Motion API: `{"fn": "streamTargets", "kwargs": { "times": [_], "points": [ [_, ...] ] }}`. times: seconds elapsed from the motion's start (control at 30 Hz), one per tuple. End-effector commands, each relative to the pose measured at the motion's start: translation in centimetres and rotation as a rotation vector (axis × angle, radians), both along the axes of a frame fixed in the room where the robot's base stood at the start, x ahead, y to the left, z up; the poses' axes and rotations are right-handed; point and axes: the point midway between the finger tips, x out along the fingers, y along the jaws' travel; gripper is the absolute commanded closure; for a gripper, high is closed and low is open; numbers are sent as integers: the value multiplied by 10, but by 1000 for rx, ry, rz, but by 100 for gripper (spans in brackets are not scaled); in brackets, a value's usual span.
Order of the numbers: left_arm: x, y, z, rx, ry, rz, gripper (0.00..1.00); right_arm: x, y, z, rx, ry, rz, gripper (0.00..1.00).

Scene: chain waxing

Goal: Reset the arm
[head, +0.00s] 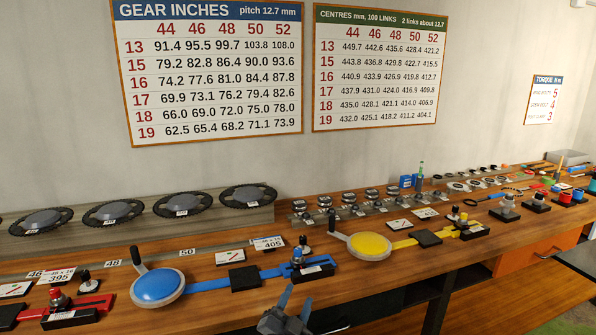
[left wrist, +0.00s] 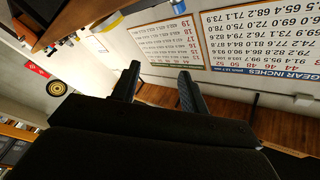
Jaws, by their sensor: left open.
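My left gripper (head: 287,310) shows at the bottom edge of the head view, in front of the bench's front edge. Its two dark fingers point up and stand apart with nothing between them. In the left wrist view the same open fingers (left wrist: 157,88) point toward the wall, with empty air between them. My right gripper is in neither view.
The wooden bench (head: 400,281) runs along the wall. Near the left gripper are a blue round-disc tool (head: 158,285), a yellow one (head: 370,245) and a blue clamp block (head: 313,271). Chainrings (head: 248,196) stand behind. Free air lies before the bench.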

Motion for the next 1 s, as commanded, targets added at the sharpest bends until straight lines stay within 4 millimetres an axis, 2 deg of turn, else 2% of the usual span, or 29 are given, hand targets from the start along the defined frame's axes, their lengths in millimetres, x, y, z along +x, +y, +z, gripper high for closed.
{"fn": "streamTargets", "kwargs": {
  "times": [0.03,0.17,0.27,0.47,0.57,0.7,0.8,0.9,1.0],
  "points": [
    [-5,12,-22,-24,82,35,56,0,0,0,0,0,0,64],
    [-20,41,-74,-80,290,121,56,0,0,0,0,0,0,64],
    [-39,61,-115,-116,449,182,56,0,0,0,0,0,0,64],
    [-96,97,-197,-177,782,293,56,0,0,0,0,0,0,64],
    [-135,112,-235,-201,953,343,56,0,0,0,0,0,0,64],
    [-196,129,-279,-228,1191,403,56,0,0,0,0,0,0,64],
    [-244,139,-304,-242,1356,439,56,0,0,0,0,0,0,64],
    [-287,146,-322,-251,1502,466,56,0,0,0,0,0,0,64],
    [-322,151,-332,-256,1613,483,56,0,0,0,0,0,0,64]
  ]
}}
